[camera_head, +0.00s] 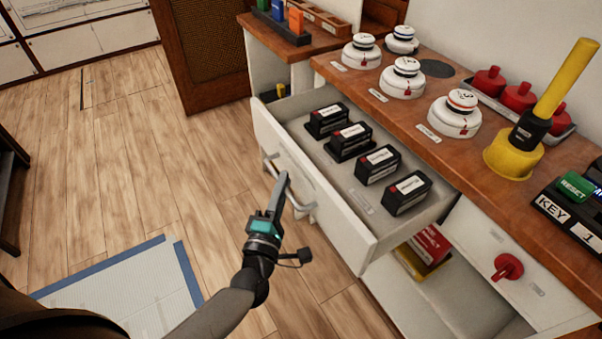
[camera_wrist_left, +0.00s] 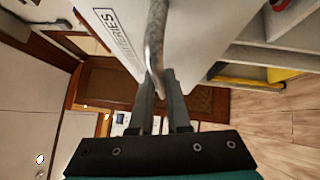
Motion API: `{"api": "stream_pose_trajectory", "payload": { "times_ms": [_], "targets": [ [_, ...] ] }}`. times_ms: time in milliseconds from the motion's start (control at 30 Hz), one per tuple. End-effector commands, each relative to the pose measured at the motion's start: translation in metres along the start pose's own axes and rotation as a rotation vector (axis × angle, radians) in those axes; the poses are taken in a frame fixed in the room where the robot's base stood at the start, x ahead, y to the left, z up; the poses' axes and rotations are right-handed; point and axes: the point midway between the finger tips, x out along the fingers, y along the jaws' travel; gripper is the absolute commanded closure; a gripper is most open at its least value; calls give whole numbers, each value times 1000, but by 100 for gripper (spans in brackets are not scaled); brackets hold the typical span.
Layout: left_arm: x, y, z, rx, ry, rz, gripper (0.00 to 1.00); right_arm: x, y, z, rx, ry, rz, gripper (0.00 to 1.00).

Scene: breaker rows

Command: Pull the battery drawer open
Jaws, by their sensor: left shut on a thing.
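The battery drawer (camera_head: 292,169) is pulled out from the wooden-topped cabinet in the head view. Several black batteries (camera_head: 379,164) stand in a row inside it. A metal bar handle (camera_head: 301,206) runs along its white front. My left gripper (camera_head: 282,183) is at the handle, with its fingers shut around the bar. In the left wrist view the fingers (camera_wrist_left: 164,88) close on the handle (camera_wrist_left: 154,42), beside a drawer label (camera_wrist_left: 117,35) ending in "BATTERIES". My right gripper is not in view.
A red knob (camera_head: 507,267) sits on the cabinet front at right. Red and yellow boxes (camera_head: 425,249) lie on a shelf below. The wooden floor (camera_head: 130,160) left of the drawer is clear.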

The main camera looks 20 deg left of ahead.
Motion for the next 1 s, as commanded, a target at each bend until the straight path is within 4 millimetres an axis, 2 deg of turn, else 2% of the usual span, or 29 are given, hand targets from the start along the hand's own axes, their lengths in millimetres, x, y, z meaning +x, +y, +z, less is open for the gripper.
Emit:
{"api": "stream_pose_trajectory", "payload": {
  "times_ms": [200,633,667,700,900,1000],
  "targets": [
    [-12,3,-12,0,-1,-1,100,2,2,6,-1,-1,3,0],
    [-14,4,-14,1,0,0,100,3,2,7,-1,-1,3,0],
    [-14,4,-14,1,0,0,84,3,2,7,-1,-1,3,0],
    [-14,4,-14,1,0,0,80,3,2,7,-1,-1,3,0],
    [-14,4,-14,0,0,0,57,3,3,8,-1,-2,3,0],
    [-14,4,-14,0,0,0,55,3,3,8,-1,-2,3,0]
  ]
}}
